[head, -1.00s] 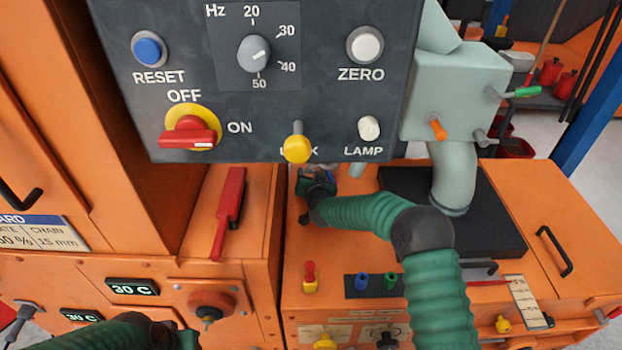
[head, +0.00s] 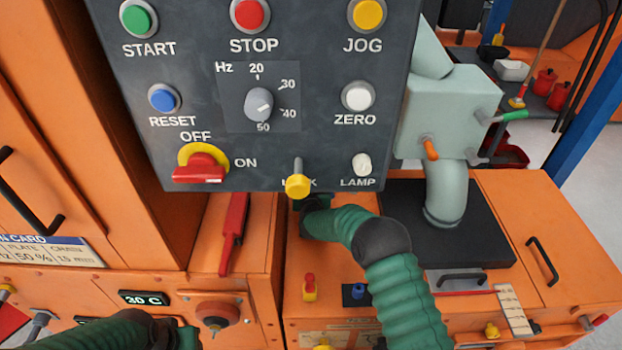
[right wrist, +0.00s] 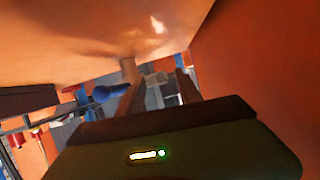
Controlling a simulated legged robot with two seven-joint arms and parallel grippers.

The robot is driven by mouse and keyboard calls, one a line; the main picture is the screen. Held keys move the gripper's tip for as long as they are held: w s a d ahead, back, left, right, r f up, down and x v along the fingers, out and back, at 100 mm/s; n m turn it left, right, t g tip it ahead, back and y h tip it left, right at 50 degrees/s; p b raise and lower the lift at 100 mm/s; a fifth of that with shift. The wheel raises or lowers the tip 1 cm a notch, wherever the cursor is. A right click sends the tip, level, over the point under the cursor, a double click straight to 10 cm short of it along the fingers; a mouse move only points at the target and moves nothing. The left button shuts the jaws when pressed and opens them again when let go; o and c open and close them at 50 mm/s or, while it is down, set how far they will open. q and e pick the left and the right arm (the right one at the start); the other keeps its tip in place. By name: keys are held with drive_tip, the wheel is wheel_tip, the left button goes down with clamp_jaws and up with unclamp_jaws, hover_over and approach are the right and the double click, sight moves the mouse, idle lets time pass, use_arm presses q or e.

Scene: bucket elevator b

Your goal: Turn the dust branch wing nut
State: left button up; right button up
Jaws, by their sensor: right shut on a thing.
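A pale green duct box with its pipe (head: 447,180) stands right of the control panel. I cannot tell which part is the wing nut. My right arm reaches behind the panel's lower edge, which hides the gripper in the head view. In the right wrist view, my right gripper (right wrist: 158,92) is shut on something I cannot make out. A blue rounded piece (right wrist: 108,93) shows beside its left finger. My left gripper is out of view; only its arm shows.
The dark control panel (head: 330,133) hangs over the orange machine (head: 270,285). A red lever (head: 234,230) stands left of my right arm. In the right wrist view, orange walls (right wrist: 245,65) close in above and to the right.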

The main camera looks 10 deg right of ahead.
drive_tip(key=shift+a+r+n, duration=0.1)
drive_tip(key=shift+n, duration=0.2)
drive_tip(key=shift+f, duration=0.25)
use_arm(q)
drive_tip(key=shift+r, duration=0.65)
use_arm(e)
drive_tip(key=o, duration=1.1)
drive_tip(key=shift+r, duration=0.1)
